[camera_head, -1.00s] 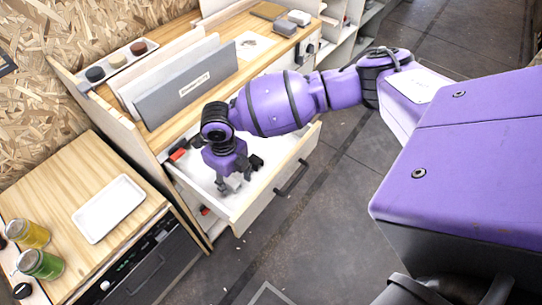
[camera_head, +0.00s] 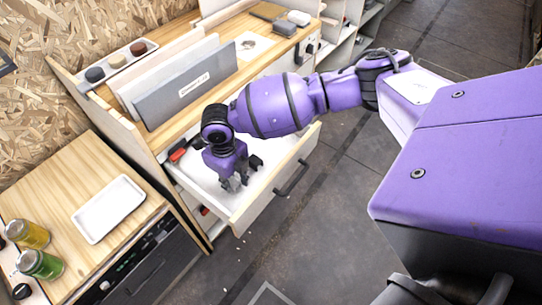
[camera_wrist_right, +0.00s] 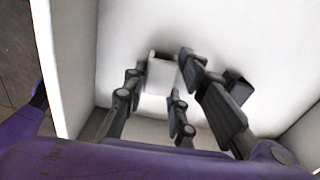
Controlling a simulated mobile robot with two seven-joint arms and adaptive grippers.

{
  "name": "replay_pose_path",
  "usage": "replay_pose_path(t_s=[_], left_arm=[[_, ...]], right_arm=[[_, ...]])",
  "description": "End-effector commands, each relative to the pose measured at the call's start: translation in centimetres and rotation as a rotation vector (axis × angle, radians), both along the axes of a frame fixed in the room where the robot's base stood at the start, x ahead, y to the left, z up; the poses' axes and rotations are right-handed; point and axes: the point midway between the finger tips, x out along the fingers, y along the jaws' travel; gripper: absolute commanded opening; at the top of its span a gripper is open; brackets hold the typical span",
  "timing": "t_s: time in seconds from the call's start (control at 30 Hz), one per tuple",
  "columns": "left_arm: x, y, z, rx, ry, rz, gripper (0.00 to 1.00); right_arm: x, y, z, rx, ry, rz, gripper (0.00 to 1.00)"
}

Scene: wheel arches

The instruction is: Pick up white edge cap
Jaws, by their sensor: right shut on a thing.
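The white edge cap (camera_wrist_right: 160,76) is a small white block inside the open white drawer (camera_head: 202,183). It shows in the right wrist view between the fingertips of my right gripper (camera_wrist_right: 160,73), with dark fingers touching it on both sides. My right gripper (camera_head: 234,184) reaches down into the drawer in the head view and is shut on the cap. The fingers mostly hide the cap there. I cannot tell whether the cap touches the drawer floor. My left gripper is not in view.
Red and dark items (camera_head: 178,153) lie in the drawer's left end. The drawer walls (camera_wrist_right: 66,62) stand close around the gripper. A white tray (camera_head: 108,208) and two jars stand on the left worktop.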

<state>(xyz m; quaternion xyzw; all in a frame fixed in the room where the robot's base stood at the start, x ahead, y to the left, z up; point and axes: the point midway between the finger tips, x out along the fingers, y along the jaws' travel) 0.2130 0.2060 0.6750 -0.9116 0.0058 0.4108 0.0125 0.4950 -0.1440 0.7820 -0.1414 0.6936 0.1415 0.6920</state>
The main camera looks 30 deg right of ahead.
Motion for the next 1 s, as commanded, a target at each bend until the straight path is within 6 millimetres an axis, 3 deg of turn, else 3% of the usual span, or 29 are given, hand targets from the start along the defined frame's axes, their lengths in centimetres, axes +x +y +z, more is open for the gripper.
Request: replay_pose_path(t_s=[0.23,0.5,0.7,1.0], left_arm=[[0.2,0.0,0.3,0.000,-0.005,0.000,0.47],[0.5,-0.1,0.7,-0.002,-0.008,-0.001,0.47],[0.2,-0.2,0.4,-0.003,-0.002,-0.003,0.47],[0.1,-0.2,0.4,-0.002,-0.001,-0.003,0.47]], right_arm=[[0.3,0.2,3.5,0.002,-0.009,0.004,0.12],[-3.6,3.7,9.5,0.004,-0.011,0.009,0.12],[-7.3,7.1,11.2,0.004,-0.006,0.009,0.12],[-9.9,9.3,12.7,0.001,-0.005,0.003,0.12]])
